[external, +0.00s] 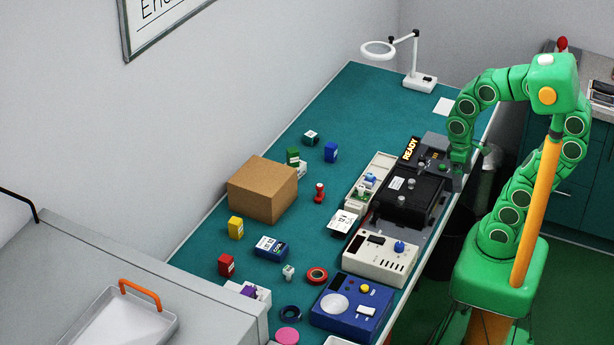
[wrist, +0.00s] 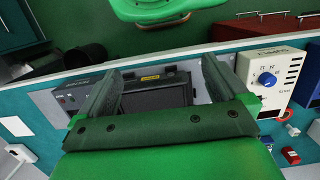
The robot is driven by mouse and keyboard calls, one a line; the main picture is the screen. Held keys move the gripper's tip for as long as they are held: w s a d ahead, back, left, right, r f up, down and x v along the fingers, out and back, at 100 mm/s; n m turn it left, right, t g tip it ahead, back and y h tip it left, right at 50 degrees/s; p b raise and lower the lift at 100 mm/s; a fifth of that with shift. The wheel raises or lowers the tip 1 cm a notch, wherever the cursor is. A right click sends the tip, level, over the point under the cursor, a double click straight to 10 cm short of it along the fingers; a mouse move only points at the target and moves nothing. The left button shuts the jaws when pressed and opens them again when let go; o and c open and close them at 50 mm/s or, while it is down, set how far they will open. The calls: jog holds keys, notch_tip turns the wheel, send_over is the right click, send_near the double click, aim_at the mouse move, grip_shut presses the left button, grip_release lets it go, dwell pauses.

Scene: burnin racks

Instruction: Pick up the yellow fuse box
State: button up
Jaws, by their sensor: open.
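The yellow fuse box (external: 236,228) is a small upright yellow block with a pale label. It stands on the teal bench (external: 330,112) at the left, just in front of a brown cardboard box. My gripper (external: 461,172) is far to its right, beside the bench's right edge near the black device. In the wrist view my gripper (wrist: 160,78) shows two grey fingers spread apart with nothing held between them. The yellow fuse box does not show in the wrist view.
The brown cardboard box (external: 263,190) stands close behind the fuse box. A blue labelled box (external: 271,247) and a red box (external: 226,265) are nearby. The black device (external: 408,198) and a white power supply (external: 381,259) line the right edge. A magnifier lamp (external: 420,80) stands at the back.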

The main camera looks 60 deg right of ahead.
jog(key=c, duration=0.6)
